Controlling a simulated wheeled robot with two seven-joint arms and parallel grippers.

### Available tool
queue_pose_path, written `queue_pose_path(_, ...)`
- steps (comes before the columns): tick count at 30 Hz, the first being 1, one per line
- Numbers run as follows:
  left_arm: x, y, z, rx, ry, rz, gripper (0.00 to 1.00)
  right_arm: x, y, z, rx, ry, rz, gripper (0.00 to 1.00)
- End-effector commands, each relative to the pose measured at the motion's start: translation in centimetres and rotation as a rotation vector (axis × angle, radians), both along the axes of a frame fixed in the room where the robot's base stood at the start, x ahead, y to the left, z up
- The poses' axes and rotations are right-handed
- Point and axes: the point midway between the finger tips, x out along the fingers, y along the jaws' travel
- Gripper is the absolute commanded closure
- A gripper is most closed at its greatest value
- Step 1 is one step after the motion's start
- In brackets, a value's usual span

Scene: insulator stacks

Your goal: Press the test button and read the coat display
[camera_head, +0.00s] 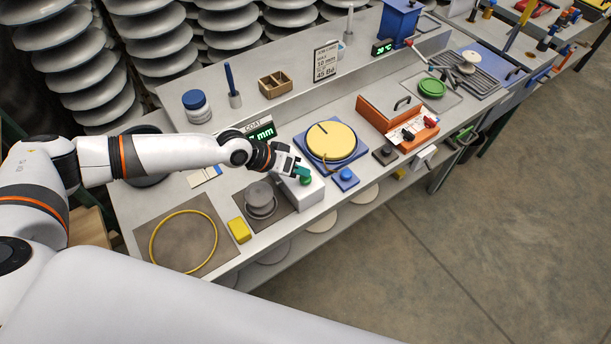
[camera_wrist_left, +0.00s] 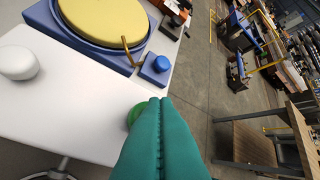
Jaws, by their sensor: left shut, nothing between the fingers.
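The coat display (camera_head: 260,131) stands on the bench behind my left arm. It is lit with green characters; "mm" reads clearly, but the wrist hides the start of the number. A green button (camera_head: 305,180) sits on a white box (camera_head: 309,193); in the left wrist view the green button (camera_wrist_left: 134,113) is partly hidden by my fingers. A blue button (camera_head: 346,174) on a blue base stands just right of it, also in the left wrist view (camera_wrist_left: 161,64). My left gripper (camera_head: 302,172) is shut and empty, its green fingertips right above or at the green button; contact cannot be told.
A yellow disc on a blue turntable (camera_head: 331,141) stands behind the buttons. A grey insulator piece (camera_head: 261,198), a yellow block (camera_head: 239,230) and a yellow ring (camera_head: 152,246) lie left. An orange box (camera_head: 383,122) stands right. Open floor lies beyond the bench's front edge.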

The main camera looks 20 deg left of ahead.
Motion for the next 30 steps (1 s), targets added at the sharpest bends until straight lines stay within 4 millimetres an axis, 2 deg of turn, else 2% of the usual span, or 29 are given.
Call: queue_pose_path(30,-0.1,0.0,-1.4,0.000,0.002,0.000,1.00,0.0,0.0,-0.9,0.000,0.000,0.001,0.11)
